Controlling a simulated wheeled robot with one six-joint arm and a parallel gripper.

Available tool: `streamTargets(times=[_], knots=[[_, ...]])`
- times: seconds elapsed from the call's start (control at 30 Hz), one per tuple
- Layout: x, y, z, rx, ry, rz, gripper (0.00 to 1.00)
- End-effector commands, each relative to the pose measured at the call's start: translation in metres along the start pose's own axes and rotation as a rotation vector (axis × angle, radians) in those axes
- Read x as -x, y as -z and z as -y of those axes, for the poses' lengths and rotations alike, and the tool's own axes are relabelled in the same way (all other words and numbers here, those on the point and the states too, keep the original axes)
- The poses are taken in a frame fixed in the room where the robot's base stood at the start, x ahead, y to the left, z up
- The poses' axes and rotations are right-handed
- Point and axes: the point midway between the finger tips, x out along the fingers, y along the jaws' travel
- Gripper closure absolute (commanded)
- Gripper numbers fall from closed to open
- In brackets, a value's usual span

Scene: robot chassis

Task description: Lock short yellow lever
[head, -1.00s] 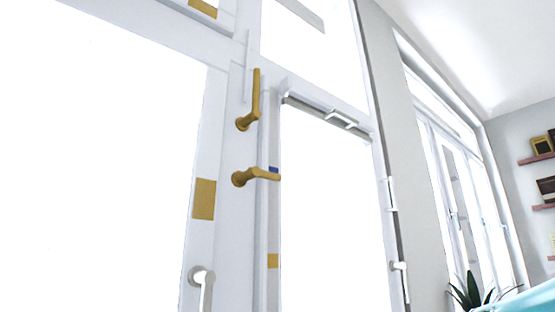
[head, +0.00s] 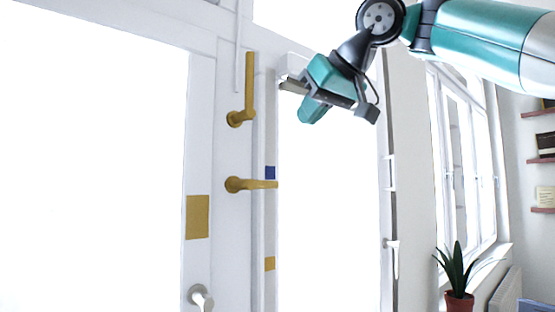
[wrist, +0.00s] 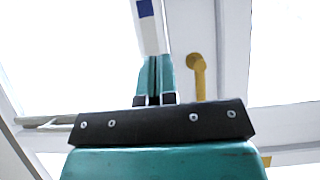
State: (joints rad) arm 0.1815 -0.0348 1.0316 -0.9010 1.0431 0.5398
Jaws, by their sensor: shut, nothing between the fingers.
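Two yellow levers sit one above the other on the white door frame in the head view. The upper yellow lever (head: 249,85) stands upright, handle pointing up. The lower yellow lever (head: 255,184) lies about level, handle pointing right, and looks somewhat shorter. My gripper (head: 309,112) is up and to the right of the lower lever, apart from both. In the wrist view my gripper (wrist: 154,75) has its teal fingers together with nothing between them. One yellow lever (wrist: 198,75) shows just right of the fingers; I cannot tell which one it is.
A blue patch (head: 270,172) is on the frame by the lower lever, with yellow patches (head: 197,217) lower down. White handles (head: 200,298) are on the doors. A potted plant (head: 458,270) stands at the right. Space between gripper and levers looks clear.

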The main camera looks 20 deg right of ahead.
Motion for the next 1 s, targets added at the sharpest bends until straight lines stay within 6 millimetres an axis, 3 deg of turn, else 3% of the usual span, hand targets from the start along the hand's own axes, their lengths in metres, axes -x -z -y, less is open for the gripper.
streamTargets(times=[0.23,0.37,0.8,1.0], knots=[[-0.003,-0.001,0.001,0.001,0.002,0.0,1.0],[-0.015,-0.003,0.001,0.001,0.003,0.001,1.0],[-0.103,-0.004,0.002,0.001,0.005,0.003,1.0],[-0.122,-0.023,0.001,0.001,0.002,0.001,1.0]])
